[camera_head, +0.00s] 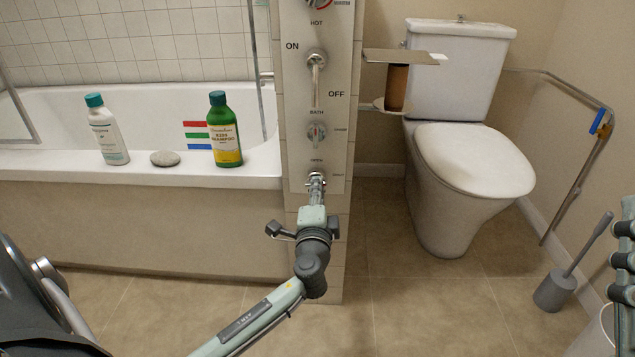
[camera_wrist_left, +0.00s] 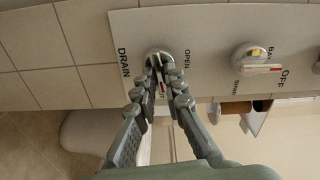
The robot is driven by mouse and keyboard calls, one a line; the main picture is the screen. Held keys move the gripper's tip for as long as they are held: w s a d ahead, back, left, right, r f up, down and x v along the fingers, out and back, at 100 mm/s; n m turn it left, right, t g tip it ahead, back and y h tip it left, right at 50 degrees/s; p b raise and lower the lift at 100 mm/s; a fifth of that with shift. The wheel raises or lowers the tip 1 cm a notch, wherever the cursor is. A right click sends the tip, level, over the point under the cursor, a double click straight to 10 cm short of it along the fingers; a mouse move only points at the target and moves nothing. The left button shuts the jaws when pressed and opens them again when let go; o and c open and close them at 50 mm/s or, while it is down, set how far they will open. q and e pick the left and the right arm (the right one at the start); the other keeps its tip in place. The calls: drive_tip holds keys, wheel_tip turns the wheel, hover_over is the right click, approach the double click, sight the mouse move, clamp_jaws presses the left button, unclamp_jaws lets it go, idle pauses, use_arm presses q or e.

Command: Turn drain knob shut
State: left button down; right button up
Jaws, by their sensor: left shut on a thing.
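The drain knob (camera_head: 316,178) is the lowest control on the tiled panel in the head view, mostly covered by my left gripper. My left gripper (camera_head: 315,190) reaches it from below and in front, with its fingers closed on it. In the left wrist view, the fingers (camera_wrist_left: 158,66) meet on the round, pale knob (camera_wrist_left: 153,54), beside the words DRAIN and OPEN. A small red mark shows between the fingers. The fingers partly cover the lettering below, and I cannot tell the knob's exact angle. Green-grey jointed parts of my right arm show at the head view's right edge; its gripper state is unclear.
Above are the bath knob (camera_head: 316,132) and an on-off lever (camera_head: 316,75). A white bottle (camera_head: 108,135), a stone (camera_head: 165,158) and a green bottle (camera_head: 224,135) stand on the tub rim (camera_head: 60,168). A toilet (camera_head: 462,160) and brush (camera_head: 556,290) are right.

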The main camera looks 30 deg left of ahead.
use_arm(q)
drive_tip(key=shift+f+m+p, duration=0.1)
drive_tip(key=shift+m+p, duration=0.35)
drive_tip(key=shift+m, duration=0.45)
use_arm(e)
drive_tip(key=shift+w+a+f+g, duration=0.3)
drive_tip(key=shift+w+f+g, duration=0.1)
drive_tip(key=shift+f+g, duration=0.15)
drive_tip(key=shift+w+a+f+g, duration=0.25)
drive_tip(key=shift+w+f+g, duration=0.1)
drive_tip(key=shift+f+g, duration=0.2)
use_arm(q)
drive_tip(key=c, duration=1.6)
unclamp_jaws()
drive_tip(key=v, duration=1.2)
